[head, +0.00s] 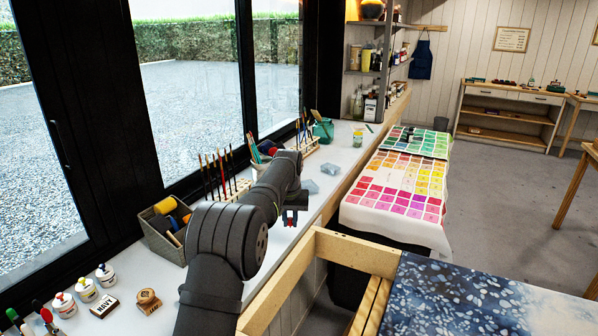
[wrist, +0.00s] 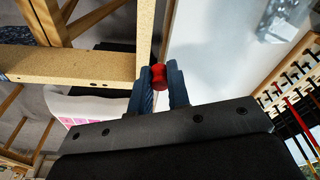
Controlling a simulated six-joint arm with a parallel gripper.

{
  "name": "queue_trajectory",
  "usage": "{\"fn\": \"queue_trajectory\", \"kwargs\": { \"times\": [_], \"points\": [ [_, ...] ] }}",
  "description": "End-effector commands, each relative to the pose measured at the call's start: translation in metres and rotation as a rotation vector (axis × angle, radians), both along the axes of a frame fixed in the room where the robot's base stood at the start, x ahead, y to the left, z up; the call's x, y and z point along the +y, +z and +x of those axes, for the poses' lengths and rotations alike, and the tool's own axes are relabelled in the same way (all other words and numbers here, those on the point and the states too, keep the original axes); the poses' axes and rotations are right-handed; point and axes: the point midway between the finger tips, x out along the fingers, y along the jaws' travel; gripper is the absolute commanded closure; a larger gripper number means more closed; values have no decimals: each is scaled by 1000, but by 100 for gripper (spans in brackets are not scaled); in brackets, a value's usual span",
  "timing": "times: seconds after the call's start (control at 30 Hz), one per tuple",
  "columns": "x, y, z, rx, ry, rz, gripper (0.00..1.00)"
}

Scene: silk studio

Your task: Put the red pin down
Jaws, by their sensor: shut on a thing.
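In the wrist view, my gripper (wrist: 159,90) is shut on the red pin (wrist: 159,76). Its rounded red head shows between the two blue-grey fingertips, and the rest of it is hidden by the jaws. In the head view, my gripper (head: 291,214) is over the inner edge of the white counter (head: 235,232), beside the wooden frame. The pin cannot be made out there. I cannot tell how high the pin is above the counter.
A wooden frame (head: 345,250) runs along the counter's right side. Brush racks (head: 228,187) and a grey bin (head: 165,228) line the window side. Paint bottles and stamps (head: 148,300) stand at near left.

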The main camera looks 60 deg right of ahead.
Motion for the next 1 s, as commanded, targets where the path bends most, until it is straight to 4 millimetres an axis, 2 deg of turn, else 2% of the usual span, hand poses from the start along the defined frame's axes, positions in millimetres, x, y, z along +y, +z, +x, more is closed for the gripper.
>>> {"fn": "queue_trajectory", "kwargs": {
  "times": [0.03, 0.1, 0.2, 0.27, 0.53, 0.67, 0.8, 1.0],
  "points": [
    [-6, -1, -11, 0, -6, -1, 100],
    [-11, -2, -20, 0, -7, -1, 100],
    [-15, -6, -21, 0, -8, 0, 100],
    [-17, -11, -13, 0, -6, 0, 100],
    [-24, -48, 48, 0, -4, -1, 100],
    [-27, -63, 72, 0, -6, -1, 100],
    [-30, -70, 85, 0, -8, -2, 100],
    [-30, -79, 90, 0, -9, -1, 100]
  ]
}}
